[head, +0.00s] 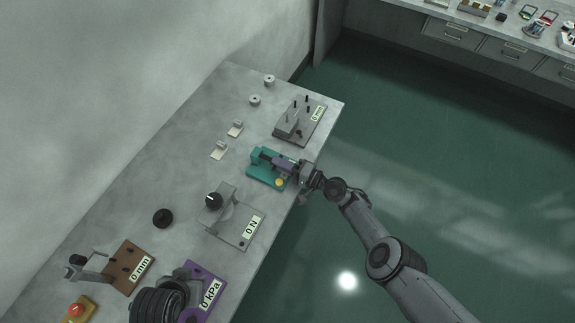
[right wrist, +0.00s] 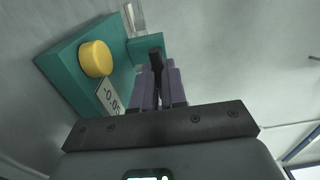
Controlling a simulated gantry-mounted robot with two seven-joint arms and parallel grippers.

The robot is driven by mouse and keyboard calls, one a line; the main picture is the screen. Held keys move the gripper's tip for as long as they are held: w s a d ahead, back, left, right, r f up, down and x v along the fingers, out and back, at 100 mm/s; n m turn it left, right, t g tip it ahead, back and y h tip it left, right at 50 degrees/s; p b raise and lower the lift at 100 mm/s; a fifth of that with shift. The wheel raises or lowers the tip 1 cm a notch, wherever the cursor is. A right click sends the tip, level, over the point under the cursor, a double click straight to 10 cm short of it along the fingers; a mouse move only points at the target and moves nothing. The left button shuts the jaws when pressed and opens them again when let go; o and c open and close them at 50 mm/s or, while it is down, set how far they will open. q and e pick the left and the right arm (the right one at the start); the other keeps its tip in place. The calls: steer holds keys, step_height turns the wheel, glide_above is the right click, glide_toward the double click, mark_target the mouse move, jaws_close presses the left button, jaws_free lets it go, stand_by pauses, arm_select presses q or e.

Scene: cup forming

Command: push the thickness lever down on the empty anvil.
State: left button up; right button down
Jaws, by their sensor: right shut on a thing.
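The teal thickness gauge (head: 262,175) sits near the table's right edge, with a yellow round button (head: 279,183) on its base. In the right wrist view the teal base (right wrist: 65,70), the yellow button (right wrist: 96,58) and a partly hidden label (right wrist: 109,97) show. My right gripper (head: 273,160) reaches over the gauge from the right. Its purple fingers (right wrist: 158,72) are shut on a dark lever (right wrist: 155,55), whose end shows between the fingertips. The anvil is hidden or too small to make out.
A grey plate marked 0 mm (head: 312,125) stands behind the gauge, and a grey device marked 0 N (head: 235,228) in front. Small pale pieces (head: 219,152) lie to the left. A black knob (head: 162,218) lies on the table. Floor is open at right.

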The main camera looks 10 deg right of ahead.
stand_by(0.3)
arm_select(q)
steer(key=shift+w+d, duration=0.1)
arm_select(e)
steer(key=c, duration=1.2)
jaws_free()
steer(key=shift+a, duration=0.1)
steer(key=shift+c, duration=0.2)
arm_select(q)
steer(key=shift+r+p, duration=0.4)
arm_select(e)
steer(key=shift+s+d, duration=0.25)
steer(key=shift+d, duration=0.35)
arm_select(q)
step_height(320, 180, up, 3)
steer(key=p, duration=0.2)
steer(key=shift+f+p, duration=0.15)
steer(key=shift+p, duration=0.2)
arm_select(e)
steer(key=v, duration=0.9)
steer(key=shift+s+d, duration=0.2)
steer(key=shift+d, duration=0.05)
